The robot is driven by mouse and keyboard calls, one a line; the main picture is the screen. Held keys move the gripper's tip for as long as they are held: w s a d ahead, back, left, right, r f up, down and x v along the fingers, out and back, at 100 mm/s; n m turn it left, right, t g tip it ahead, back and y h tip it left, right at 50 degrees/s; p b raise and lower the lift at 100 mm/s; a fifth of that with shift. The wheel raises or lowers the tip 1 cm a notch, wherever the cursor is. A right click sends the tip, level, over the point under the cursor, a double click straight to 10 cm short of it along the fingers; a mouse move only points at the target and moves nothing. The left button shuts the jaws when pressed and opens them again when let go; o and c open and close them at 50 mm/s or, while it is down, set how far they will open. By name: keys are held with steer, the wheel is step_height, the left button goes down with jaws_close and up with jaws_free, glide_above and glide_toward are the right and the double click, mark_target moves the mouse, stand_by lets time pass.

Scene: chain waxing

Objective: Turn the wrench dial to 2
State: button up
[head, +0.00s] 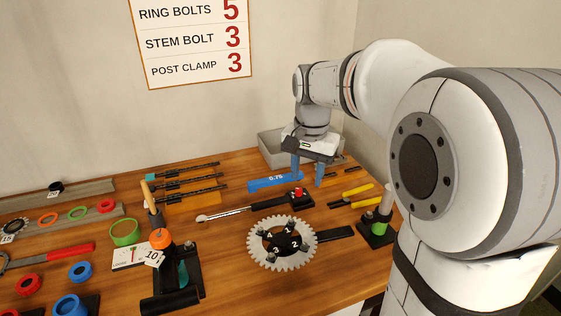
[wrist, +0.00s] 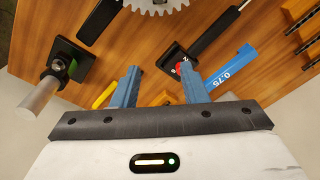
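The torque wrench (head: 262,205) lies on the wooden bench, its silver shaft to the left and black handle to the right. At the handle's right end is a black block with a red dial (head: 298,191). In the wrist view the red dial (wrist: 179,68) is partly hidden behind my right-hand finger; small white digits show beside it, and the setting is not clear. My gripper (head: 307,172) has two blue fingers, spread apart with nothing between them. It hangs above the bench, behind the dial in the head view. Its fingertips also show in the wrist view (wrist: 162,75).
A blue 0.75 gauge (head: 270,183) lies behind the wrench, close to my fingers. A chainring (head: 255,246) with numbered posts sits in front. Yellow-handled pliers (head: 357,192) and a post stand (head: 380,222) are right. A grey bin (head: 272,150) stands behind.

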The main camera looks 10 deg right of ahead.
mark_target(299, 189)
steer(key=w+m, duration=0.1)
steer(key=w, duration=0.1)
steer(key=w+f, duration=0.1)
steer(key=w, duration=0.1)
steer(key=w+f+m+b, duration=0.1)
steer(key=w, duration=0.2)
steer(key=shift+m+g, duration=0.3)
steer(key=shift+g, duration=0.1)
steer(key=shift+w+f, duration=0.15)
steer(key=shift+f, duration=0.1)
step_height(299, 189, down, 7)
steer(key=shift+f, duration=0.15)
steer(key=shift+c, duration=0.6)
jaws_close()
